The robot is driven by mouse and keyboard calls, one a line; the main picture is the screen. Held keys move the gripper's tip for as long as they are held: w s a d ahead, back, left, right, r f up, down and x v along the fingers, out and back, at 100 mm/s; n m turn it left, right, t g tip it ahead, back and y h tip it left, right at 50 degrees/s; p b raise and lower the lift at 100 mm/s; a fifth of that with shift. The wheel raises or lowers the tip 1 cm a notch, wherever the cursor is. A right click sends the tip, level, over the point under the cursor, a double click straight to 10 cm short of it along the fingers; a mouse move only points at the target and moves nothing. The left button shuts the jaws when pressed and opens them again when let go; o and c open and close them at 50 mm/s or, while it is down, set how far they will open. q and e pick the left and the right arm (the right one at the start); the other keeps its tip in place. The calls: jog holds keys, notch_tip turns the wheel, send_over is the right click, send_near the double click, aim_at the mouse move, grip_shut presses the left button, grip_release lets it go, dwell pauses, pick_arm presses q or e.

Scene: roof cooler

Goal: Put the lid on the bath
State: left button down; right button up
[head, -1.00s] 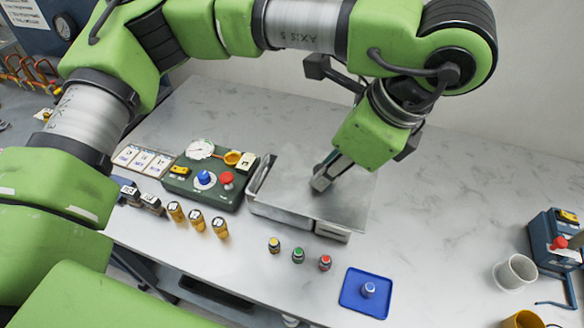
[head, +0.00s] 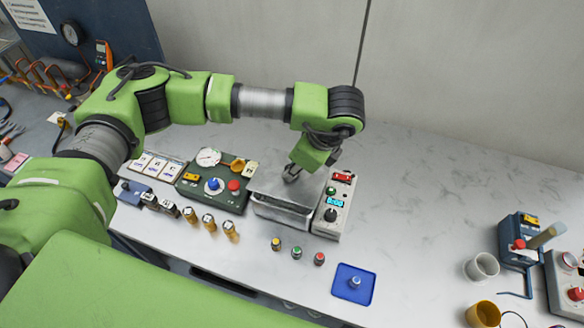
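The bath (head: 281,217) is a metal box in the middle of the bench, between a green panel and a grey control box. The lid (head: 268,182) is a flat grey metal sheet over the bath's top. A dark gap shows along the bath's front rim, and I cannot tell whether the lid is seated. My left gripper (head: 291,176) points down at the lid's middle and appears shut on it; its fingertips are small and partly hidden by the wrist. My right gripper is not in view.
The green panel (head: 213,190) with gauge and knobs stands close left of the bath, the control box (head: 333,208) close right. Amber vials (head: 209,222), small capped bottles (head: 297,252) and a blue tray (head: 354,285) lie in front.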

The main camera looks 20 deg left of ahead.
pick_arm(q)
jog(key=shift+w+a+f+p, duration=0.3)
jog(key=shift+w+f, duration=0.05)
jog(key=shift+f, duration=0.1)
notch_tip(320, 180, down, 3)
jog(key=shift+w+a+r+p, duration=0.1)
jog(key=shift+r+p, duration=0.1)
jog(key=shift+p, duration=0.3)
jog(key=shift+f, duration=0.5)
jog(key=shift+f+b, duration=0.6)
jog(key=shift+b, duration=0.2)
jog(key=c, duration=1.9)
grip_release()
